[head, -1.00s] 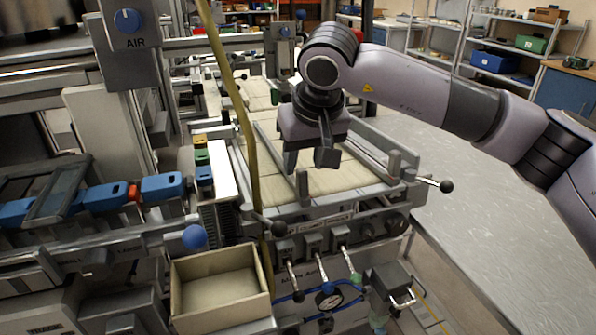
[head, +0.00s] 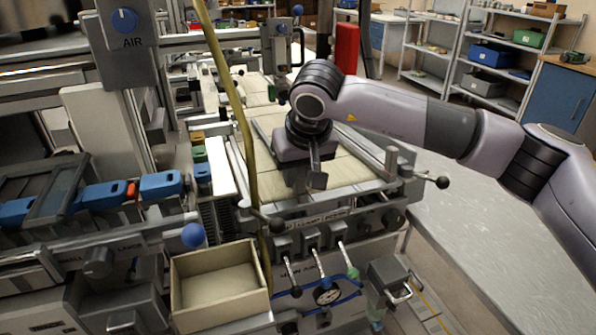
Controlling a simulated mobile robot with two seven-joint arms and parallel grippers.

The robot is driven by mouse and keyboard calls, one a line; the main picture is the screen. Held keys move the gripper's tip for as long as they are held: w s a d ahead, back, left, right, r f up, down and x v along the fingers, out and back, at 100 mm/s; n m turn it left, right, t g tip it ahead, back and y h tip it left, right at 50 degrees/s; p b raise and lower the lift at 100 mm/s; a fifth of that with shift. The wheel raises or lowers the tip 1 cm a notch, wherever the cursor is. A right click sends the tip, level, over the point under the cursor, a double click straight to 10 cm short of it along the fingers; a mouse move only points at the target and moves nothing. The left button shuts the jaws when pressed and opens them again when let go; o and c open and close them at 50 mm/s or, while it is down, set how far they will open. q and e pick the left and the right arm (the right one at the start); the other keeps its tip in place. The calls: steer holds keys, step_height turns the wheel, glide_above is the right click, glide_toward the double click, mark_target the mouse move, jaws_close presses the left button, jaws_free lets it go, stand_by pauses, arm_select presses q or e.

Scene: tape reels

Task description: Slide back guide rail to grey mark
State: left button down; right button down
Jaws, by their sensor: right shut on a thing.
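My right gripper (head: 314,180) is low over the pale slatted bed (head: 345,170) of the machine, fingers pointing down. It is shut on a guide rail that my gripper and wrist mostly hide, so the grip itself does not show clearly. The other guide rail (head: 390,161), a grey metal bar with an upright end, stands apart along the right side of the bed. I cannot make out the grey mark. My left gripper is not in view.
A yellow hose (head: 243,120) hangs just left of the bed. An open wooden box (head: 220,284), levers and a gauge (head: 326,296) are at the front. A black-knobbed handle (head: 442,182) sticks out right. The grey table (head: 485,240) at right is clear.

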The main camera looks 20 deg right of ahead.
steer(key=a, duration=0.6)
steer(key=shift+b, duration=0.45)
steer(key=shift+s, duration=0.1)
steer(key=c, duration=1)
jaws_free()
steer(key=shift+c, duration=0.2)
steer(key=v, duration=0.7)
steer(key=shift+b, duration=0.4)
steer(key=shift+r, duration=0.1)
